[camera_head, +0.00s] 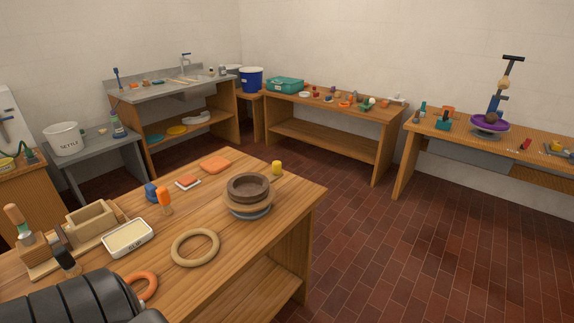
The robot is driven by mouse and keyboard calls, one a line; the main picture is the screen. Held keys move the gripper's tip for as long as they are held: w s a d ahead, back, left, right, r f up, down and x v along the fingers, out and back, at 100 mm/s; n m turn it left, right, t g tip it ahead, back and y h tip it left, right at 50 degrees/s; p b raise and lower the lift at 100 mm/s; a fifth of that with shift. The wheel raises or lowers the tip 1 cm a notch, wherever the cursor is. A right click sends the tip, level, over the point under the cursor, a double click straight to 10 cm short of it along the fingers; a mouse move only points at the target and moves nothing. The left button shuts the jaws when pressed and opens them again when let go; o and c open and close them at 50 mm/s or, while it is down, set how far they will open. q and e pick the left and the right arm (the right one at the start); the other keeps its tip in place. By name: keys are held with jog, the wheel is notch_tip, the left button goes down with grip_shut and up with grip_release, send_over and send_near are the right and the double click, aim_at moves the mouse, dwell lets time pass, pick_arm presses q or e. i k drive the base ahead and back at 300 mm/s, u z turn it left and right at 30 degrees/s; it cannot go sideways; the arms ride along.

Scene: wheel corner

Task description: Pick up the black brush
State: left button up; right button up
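A dark brush-like item (67,261) with a pale band stands at the left of the near wooden table, close to a wooden block holder. It looks like the black brush, but it is small and I cannot make out its bristles. My own dark ribbed arm part lies across the bottom left corner, just in front of it. Neither gripper's fingers show in the head view.
The near table (295,200) also holds a white slip tray (128,238), a wooden box (91,222), a wooden ring (174,249), an orange ring (146,286) and a stacked brown bowl (248,190). Open brick floor (400,250) lies to the right.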

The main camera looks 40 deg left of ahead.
aim_at(71, 268)
jog(key=i, duration=1.8)
jog(key=u, duration=1.9)
jog(key=i, duration=0.4)
jog(key=u, duration=0.65)
